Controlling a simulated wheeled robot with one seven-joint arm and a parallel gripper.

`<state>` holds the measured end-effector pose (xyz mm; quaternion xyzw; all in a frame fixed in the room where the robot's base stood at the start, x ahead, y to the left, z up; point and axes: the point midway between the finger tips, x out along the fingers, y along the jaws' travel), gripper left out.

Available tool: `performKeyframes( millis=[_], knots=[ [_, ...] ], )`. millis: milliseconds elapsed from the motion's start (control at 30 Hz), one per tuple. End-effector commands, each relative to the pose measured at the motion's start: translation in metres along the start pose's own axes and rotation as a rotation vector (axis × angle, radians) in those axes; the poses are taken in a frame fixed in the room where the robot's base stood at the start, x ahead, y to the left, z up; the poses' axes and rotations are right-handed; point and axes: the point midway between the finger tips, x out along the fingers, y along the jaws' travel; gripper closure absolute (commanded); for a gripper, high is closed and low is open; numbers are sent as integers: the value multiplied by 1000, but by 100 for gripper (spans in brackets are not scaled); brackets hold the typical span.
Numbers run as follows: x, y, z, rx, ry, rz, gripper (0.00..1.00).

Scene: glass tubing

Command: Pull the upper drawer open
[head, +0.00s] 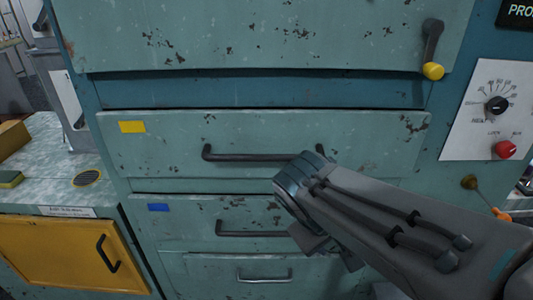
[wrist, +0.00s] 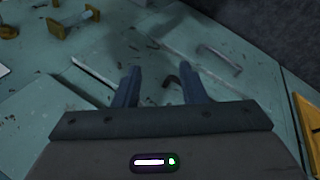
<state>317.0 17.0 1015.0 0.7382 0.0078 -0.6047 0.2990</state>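The upper drawer (head: 165,150) has a worn teal front with a yellow label and a long dark bar handle (head: 250,155). It looks shut in the head view. My gripper (wrist: 160,75) is open, with two dark fingers apart in the wrist view.
A lower drawer (head: 185,222) with a blue label and dark handle sits below, then another with a grey handle (head: 264,279). A yellow door (head: 75,255) is at left. A yellow-knobbed lever (head: 433,70) and a dial panel (head: 490,115) are at right.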

Motion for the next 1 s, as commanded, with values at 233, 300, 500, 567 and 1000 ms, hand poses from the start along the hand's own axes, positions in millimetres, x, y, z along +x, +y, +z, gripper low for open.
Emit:
performKeyframes(
  millis=[233, 300, 500, 567, 1000],
  knots=[
    [-39, -31, -73, -415, 167, 492, 62],
    [-61, -44, -90, -476, 238, 613, 62],
    [-115, -75, -118, -550, 410, 836, 62],
    [-124, -80, -121, -556, 439, 867, 62],
    [-100, -46, -158, -557, 458, 896, 62]
  ],
)
